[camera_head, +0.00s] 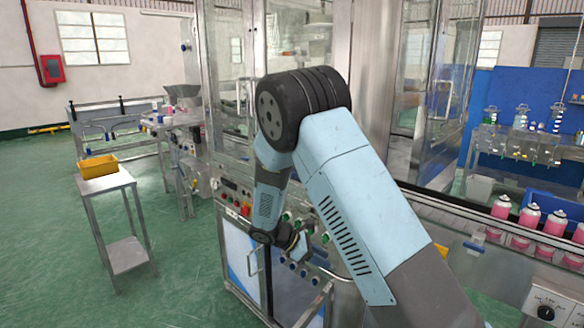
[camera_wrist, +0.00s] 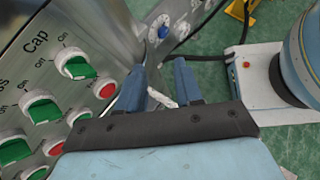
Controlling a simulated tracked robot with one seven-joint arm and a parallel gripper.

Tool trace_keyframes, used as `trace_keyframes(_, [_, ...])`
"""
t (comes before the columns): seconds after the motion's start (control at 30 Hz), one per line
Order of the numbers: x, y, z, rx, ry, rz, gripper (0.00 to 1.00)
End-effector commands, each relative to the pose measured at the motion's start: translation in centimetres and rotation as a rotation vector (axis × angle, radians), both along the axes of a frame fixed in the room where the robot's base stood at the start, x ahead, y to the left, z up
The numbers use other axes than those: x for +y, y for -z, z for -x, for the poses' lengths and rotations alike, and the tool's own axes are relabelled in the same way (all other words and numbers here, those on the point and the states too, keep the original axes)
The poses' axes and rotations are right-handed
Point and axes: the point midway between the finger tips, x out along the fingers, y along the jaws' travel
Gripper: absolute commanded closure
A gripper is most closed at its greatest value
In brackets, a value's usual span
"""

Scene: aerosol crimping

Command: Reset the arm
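My gripper (camera_wrist: 160,68) shows in the wrist view with its two blue fingers apart and nothing visibly held between them. A small white piece shows in the gap, but I cannot tell what it is. In the head view my gripper (camera_head: 301,246) is low in front of the machine's control panel, small and partly hidden by the wrist. My arm is bent, with its elbow high and the forearm hanging down. In the wrist view the panel (camera_wrist: 62,90) is close on the left of the fingers, with green switches (camera_wrist: 75,66) and red buttons (camera_wrist: 105,86).
The glass-walled crimping machine (camera_head: 228,70) stands directly ahead. A conveyor with pink cans (camera_head: 528,216) runs along the right. A small metal table (camera_head: 128,255) with a yellow bin (camera_head: 98,166) stands at the left. Green floor is open around it.

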Motion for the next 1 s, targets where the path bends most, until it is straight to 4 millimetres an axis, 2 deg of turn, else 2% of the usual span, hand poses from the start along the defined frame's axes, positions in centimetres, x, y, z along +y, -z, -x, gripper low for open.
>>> trace_keyframes(0.03, [-0.8, -1.6, 0.3, -0.027, 0.040, -0.037, 0.65])
trace_keyframes(0.4, [-5.3, -10.3, 3.6, -0.203, 0.316, -0.271, 0.65])
trace_keyframes(0.77, [-9.2, -17.7, 8.4, -0.384, 0.572, -0.485, 0.65])
trace_keyframes(1.0, [-11.4, -21.8, 12.3, -0.507, 0.736, -0.619, 0.65])
